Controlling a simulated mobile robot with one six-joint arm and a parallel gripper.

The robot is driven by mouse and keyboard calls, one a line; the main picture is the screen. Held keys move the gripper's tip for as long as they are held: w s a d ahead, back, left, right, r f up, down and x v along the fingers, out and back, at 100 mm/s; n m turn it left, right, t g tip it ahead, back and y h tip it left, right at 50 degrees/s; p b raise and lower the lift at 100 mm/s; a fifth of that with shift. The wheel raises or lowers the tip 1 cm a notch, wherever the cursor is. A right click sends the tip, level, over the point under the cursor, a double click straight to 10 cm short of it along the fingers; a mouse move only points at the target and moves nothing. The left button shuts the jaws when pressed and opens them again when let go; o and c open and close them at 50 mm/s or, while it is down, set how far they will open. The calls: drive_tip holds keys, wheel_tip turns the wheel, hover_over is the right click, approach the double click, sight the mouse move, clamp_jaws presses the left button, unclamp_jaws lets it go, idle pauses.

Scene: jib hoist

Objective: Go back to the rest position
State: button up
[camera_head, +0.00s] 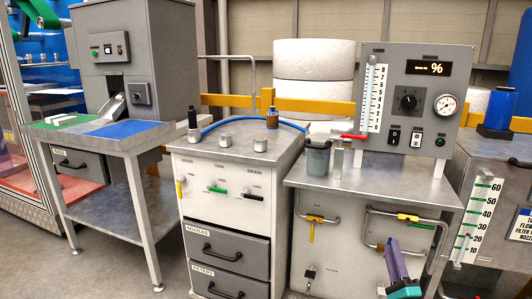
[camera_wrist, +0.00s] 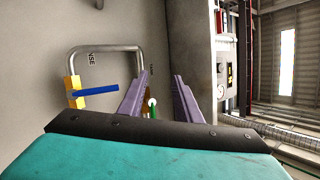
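My gripper (camera_head: 394,248) shows at the bottom right of the head view, with purple fingers and a teal body, in front of the white cabinet with pipes. In the wrist view my gripper (camera_wrist: 161,84) has its two purple fingers apart, so it is open. A small green piece with a white round end (camera_wrist: 153,106) shows between the fingers. It appears to lie beyond them, and I see no contact. No rest position is marked in either view.
A blue-handled yellow valve (camera_wrist: 95,91) on a bent pipe is left of the fingers. Yellow valves (camera_head: 312,228) sit on the cabinet front. A grey gauge panel (camera_head: 415,98), a grey cup (camera_head: 318,158) and a drawer cabinet (camera_head: 228,220) stand nearby. Open floor (camera_head: 115,275) lies lower left.

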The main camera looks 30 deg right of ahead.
drive_tip(key=w+a+n+t+y+p, duration=0.2)
drive_tip(key=w+a+n+y+p, duration=0.85)
drive_tip(key=w+a, duration=1.15)
drive_tip(key=w+a+f+n+g+y+p, duration=0.25)
drive_tip(key=a+y, duration=0.25)
drive_tip(key=a, duration=0.5)
drive_tip(key=w+a+f+n+g+y+p, duration=0.1)
drive_tip(key=a+f+g+y, duration=0.2)
drive_tip(key=a, duration=0.7)
drive_tip(key=w+a+f+n+g+y+p, duration=0.1)
drive_tip(key=w+a+g+y+p, duration=0.15)
drive_tip(key=a+y, duration=0.55)
drive_tip(key=s+a+f+n+g+p, duration=0.3)
drive_tip(key=s+a+g, duration=0.25)
drive_tip(key=a, duration=0.45)
drive_tip(key=s+a+f+n+g+p, duration=0.25)
drive_tip(key=s+a+f+g, duration=0.2)
drive_tip(key=s+a, duration=0.4)
drive_tip(key=s+a+f+n+g+h+p, duration=0.35)
drive_tip(key=s+f+g+h, duration=0.2)
drive_tip(key=s, duration=0.45)
drive_tip(key=s+d+f+g+h, duration=0.2)
drive_tip(key=s+d+h, duration=0.1)
drive_tip(key=d, duration=0.4)
drive_tip(key=s+d+f+n+g+h, duration=0.1)
drive_tip(key=s+d+g+h, duration=0.1)
drive_tip(key=s+d+h, duration=0.2)
drive_tip(key=d, duration=0.3)
drive_tip(key=shift+s+f, duration=0.35)
drive_tip(key=shift+s, duration=0.05)
